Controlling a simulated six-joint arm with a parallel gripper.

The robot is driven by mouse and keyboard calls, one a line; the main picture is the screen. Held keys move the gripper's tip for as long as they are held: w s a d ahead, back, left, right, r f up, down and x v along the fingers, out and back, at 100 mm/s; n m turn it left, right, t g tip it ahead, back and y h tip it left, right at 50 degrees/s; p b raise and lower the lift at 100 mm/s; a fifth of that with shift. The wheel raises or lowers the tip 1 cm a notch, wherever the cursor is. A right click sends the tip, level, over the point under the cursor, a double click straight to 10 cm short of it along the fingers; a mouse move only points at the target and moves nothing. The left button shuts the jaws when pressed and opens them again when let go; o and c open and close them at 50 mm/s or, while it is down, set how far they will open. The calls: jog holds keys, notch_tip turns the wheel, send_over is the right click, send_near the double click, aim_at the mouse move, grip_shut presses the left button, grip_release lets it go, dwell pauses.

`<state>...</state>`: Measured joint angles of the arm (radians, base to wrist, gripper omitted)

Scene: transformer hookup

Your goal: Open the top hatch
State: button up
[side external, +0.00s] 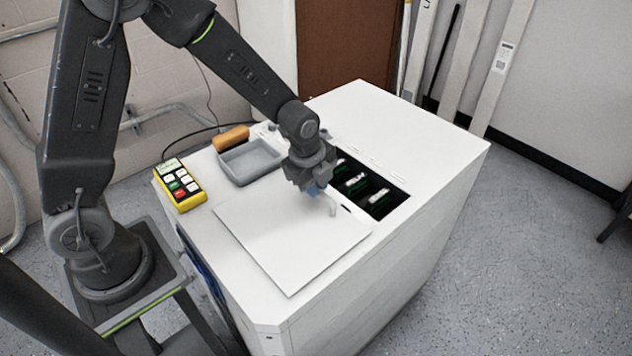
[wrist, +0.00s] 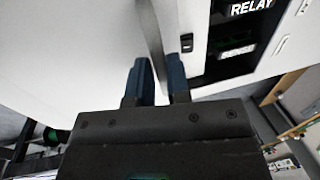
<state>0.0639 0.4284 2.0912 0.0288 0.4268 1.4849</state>
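The top hatch appears to be the white square panel (side external: 285,240) lying flat on the white cabinet top. A small pale upright handle (side external: 332,209) stands near its right edge. My gripper (side external: 316,190) points down just behind that handle in the side view. In the wrist view the blue fingertips of my gripper (wrist: 158,82) are a little apart, with a grey bar-like piece (wrist: 151,35) running between them. I cannot tell whether they press on it. Right of the panel a dark opening (side external: 383,209) shows green and white relay parts.
A grey tray (side external: 250,163), an orange-brown block (side external: 231,138) and a yellow keypad box (side external: 180,186) with coloured buttons sit along the left of the cabinet top. The back right of the white cabinet top (side external: 410,130) is clear. A "RELAY" label (wrist: 251,7) shows in the wrist view.

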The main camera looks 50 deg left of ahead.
jog(key=o, duration=0.4)
jog(key=s+r, duration=0.1)
jog(key=r, duration=0.8)
jog(key=s+r, duration=0.1)
jog(key=r, duration=0.3)
jog(key=shift+s+r, duration=0.3)
jog(key=s+r+n+t, duration=0.1)
jog(key=s+r+n, duration=0.1)
jog(key=s+n, duration=0.3)
jog(key=s+a+r+n+t, duration=0.1)
jog(key=s+r+n, duration=0.1)
jog(key=s+n, duration=0.4)
jog(key=s+a+r+n+t, duration=0.1)
jog(key=s+r+n, duration=0.2)
jog(key=s+n, duration=0.2)
jog(key=shift+s+a+n, duration=0.15)
jog(key=shift+s+n, duration=0.2)
jog(key=shift+n, duration=0.65)
